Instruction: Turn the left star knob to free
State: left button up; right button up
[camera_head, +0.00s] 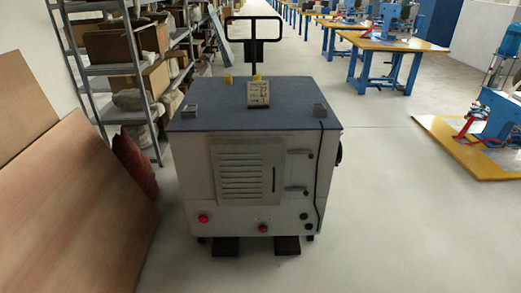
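A grey cabinet (190,165) with a dark blue-grey top stands upright ahead of me on the floor. Its front has a louvred panel (245,170), a red round part (203,218) at lower left and another red one (263,228) at lower middle. Small dark round parts (304,216) sit at lower right. Two small yellow parts (228,79) stand at the back of the top. I cannot tell which of these is the left star knob, or how it is turned. Neither of my grippers is in view.
A black handle frame (253,40) rises behind the cabinet. Brown boards (70,210) lean at the left, before metal shelves (110,70) with boxes. Yellow-topped workbenches (390,43) and a low yellow platform (465,150) stand at the right. The floor right of the cabinet is clear.

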aim_at(203, 219)
jog(key=i+j+u, duration=0.7)
jog(key=i, duration=0.25)
